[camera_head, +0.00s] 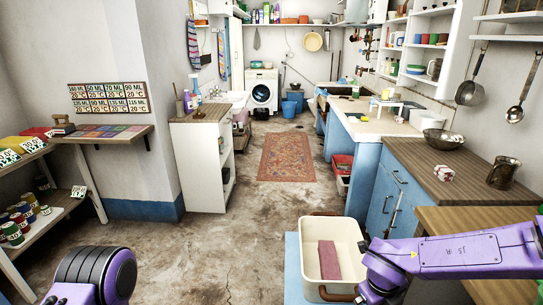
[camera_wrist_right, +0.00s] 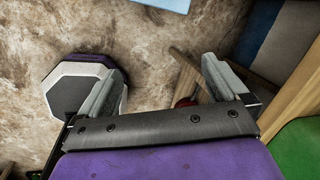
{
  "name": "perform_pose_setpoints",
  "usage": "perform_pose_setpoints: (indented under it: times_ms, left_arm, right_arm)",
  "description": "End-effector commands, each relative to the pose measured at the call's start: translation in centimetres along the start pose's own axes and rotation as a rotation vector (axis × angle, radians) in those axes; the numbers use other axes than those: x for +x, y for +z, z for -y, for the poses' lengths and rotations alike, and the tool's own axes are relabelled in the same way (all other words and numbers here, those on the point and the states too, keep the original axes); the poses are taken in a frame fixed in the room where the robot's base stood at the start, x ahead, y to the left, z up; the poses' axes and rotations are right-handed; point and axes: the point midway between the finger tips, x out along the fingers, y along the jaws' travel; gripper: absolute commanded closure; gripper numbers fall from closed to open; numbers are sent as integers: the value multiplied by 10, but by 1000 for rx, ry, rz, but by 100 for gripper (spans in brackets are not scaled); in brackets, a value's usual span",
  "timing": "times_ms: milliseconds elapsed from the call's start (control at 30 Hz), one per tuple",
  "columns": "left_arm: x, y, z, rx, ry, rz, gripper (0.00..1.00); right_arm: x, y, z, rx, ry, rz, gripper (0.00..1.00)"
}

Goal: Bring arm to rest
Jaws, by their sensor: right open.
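My right arm (camera_head: 450,258) comes in from the right in the head view, purple, and bends down at the bottom edge. Its gripper is outside that view. In the right wrist view my right gripper (camera_wrist_right: 160,85) is open, its two grey fingers wide apart. Nothing is between the fingers; bare stained floor shows behind them. My left arm (camera_head: 95,275) shows only as a purple and black joint at the bottom left of the head view. Its gripper is out of view.
A cream tub (camera_head: 312,228) holding a reddish block (camera_head: 329,261) stands close to my right arm. A wooden counter (camera_head: 425,165) with a mug (camera_head: 503,173) is at right. Shelves (camera_head: 45,220) stand at left. The middle floor (camera_head: 220,245) is clear.

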Motion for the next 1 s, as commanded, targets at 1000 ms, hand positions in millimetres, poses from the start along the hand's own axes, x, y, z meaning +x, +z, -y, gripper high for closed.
perform_pose_setpoints:
  times_ms: [1000]
  left_arm:
    - [25, 11, -2, 0, 0, 1, 4]
  right_arm:
    - [197, -258, -95, -2168, -193, -83, 0]
